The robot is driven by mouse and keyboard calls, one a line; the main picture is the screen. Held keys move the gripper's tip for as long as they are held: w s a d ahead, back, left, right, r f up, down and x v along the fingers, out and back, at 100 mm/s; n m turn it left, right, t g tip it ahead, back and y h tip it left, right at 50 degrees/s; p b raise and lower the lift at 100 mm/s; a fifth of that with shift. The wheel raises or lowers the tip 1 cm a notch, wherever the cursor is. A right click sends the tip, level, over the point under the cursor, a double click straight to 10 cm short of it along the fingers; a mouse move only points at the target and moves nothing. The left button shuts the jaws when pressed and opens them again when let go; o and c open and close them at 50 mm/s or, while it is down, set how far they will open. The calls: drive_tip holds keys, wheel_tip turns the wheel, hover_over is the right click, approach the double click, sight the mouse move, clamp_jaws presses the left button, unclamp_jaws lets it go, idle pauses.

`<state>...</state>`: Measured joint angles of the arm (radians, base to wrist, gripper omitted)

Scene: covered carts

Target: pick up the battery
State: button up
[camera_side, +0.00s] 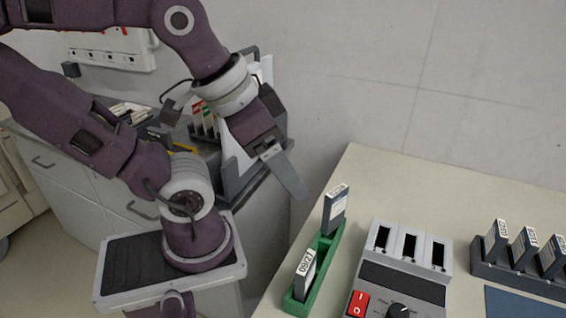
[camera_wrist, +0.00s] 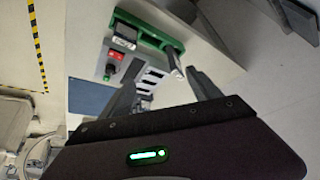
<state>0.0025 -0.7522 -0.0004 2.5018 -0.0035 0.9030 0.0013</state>
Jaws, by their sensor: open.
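Two dark batteries with white labels stand upright in a green rack (camera_side: 326,258). The far battery (camera_side: 335,210) is at the rack's back end, and the near battery (camera_side: 304,272) is at its front end. My gripper (camera_side: 298,190) is above and left of the far battery, apart from it, with its fingers angled down to the right. In the wrist view my gripper (camera_wrist: 165,92) is open with nothing between its fingers. Beyond them are the green rack (camera_wrist: 150,38), the far battery (camera_wrist: 172,62) and the near battery (camera_wrist: 124,34).
A grey charger (camera_side: 402,275) with three empty slots, a red switch (camera_side: 357,304) and a knob (camera_side: 399,311) stands right of the green rack. A dark rack (camera_side: 520,281) with several batteries is at the far right. The pale table (camera_side: 420,195) is clear behind them.

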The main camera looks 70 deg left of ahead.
drive_tip(key=shift+o, duration=0.5)
wheel_tip(320, 180, up, 5)
drive_tip(key=n+g, duration=0.6)
drive_tip(key=n, duration=1.6)
hover_over(335, 203)
drive_tip(key=w+a, duration=0.1)
drive_tip(key=a, duration=0.1)
drive_tip(key=f, duration=2.2)
drive_tip(key=shift+d+f, duration=0.25)
drive_tip(key=shift+n, duration=0.3)
clamp_jaws()
wheel_tip(335, 203, up, 9)
drive_tip(key=shift+f, duration=0.1)
wheel_tip(335, 203, down, 6)
drive_tip(key=n, duration=0.4)
